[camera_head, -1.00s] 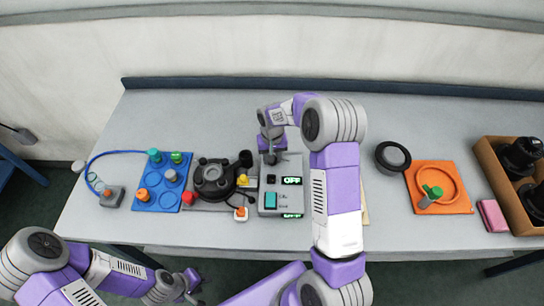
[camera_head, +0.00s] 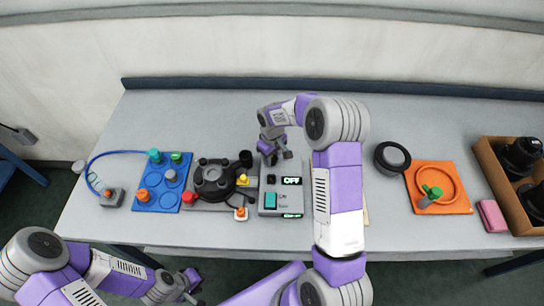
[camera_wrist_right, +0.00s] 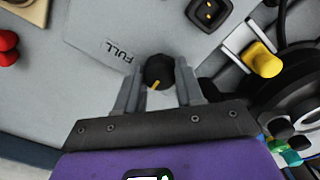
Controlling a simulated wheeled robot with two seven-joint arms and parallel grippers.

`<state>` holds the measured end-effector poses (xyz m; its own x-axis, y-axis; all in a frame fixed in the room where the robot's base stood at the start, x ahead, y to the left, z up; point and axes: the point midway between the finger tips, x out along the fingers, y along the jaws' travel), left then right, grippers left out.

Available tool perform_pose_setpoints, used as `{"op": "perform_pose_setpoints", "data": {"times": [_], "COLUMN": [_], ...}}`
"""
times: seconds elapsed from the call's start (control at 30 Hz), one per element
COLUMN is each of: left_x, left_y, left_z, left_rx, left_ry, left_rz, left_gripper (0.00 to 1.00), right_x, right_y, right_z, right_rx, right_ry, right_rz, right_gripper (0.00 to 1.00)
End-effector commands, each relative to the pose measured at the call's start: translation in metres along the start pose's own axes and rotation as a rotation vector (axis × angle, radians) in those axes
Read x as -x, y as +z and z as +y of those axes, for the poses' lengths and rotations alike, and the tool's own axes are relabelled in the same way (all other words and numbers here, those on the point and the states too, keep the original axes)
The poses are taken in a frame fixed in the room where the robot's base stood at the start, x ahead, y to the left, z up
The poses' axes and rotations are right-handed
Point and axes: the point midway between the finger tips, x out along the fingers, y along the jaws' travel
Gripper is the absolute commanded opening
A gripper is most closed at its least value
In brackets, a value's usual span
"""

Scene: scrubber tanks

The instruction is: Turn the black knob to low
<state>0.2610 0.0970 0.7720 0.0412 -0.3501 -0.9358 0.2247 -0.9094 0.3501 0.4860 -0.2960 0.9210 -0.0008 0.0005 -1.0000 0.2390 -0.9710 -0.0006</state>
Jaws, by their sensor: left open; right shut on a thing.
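The black knob (camera_wrist_right: 158,70) has a yellow pointer line and sits between my right gripper's fingers on the grey control panel (camera_head: 284,191). In the wrist view the pointer aims down and slightly left, toward the gripper. The printed word FULL is to the knob's left. My right gripper (camera_head: 279,158) is shut on the knob at the panel's back end; it also shows in the wrist view (camera_wrist_right: 158,88). In the head view the gripper hides the knob. No "low" mark is legible. The panel display (camera_head: 292,181) reads OFF. My left gripper (camera_head: 189,284) is open and empty, in front of the table.
A teal switch (camera_head: 270,200) and a black socket (camera_head: 271,179) are on the panel. Left of it stand a black round device (camera_head: 213,181) and a blue mat (camera_head: 160,199) with fittings. An orange mat (camera_head: 452,203) lies right. The table back is mostly clear.

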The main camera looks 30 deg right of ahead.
Motion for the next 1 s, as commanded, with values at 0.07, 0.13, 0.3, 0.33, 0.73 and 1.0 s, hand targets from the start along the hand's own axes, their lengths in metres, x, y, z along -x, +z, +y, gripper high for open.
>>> {"op": "perform_pose_setpoints", "data": {"times": [0.07,0.13,0.3,0.33,0.73,1.0], "left_x": [0.000,0.000,0.000,0.000,0.000,0.002], "left_y": [0.000,0.000,0.000,0.000,0.000,0.000], "left_z": [0.000,0.000,0.000,0.000,0.000,0.001], "left_rx": [0.000,0.000,0.000,0.000,0.000,0.000], "left_ry": [0.000,0.000,0.000,0.000,0.000,0.000], "left_rz": [0.000,0.000,0.000,0.000,0.000,0.000], "left_gripper": [0.43,0.43,0.43,0.43,0.43,0.43], "right_x": [0.001,0.001,0.001,0.001,0.001,0.013], "right_y": [-0.001,-0.001,-0.001,-0.001,-0.001,-0.001], "right_z": [0.000,0.000,0.000,0.000,0.000,0.000], "right_rx": [0.008,0.011,0.012,0.012,0.010,0.010], "right_ry": [0.001,0.001,0.002,0.002,0.001,0.002], "right_rz": [0.003,0.003,0.003,0.003,0.002,0.004], "right_gripper": [0.07,0.07,0.07,0.07,0.63,0.63]}}
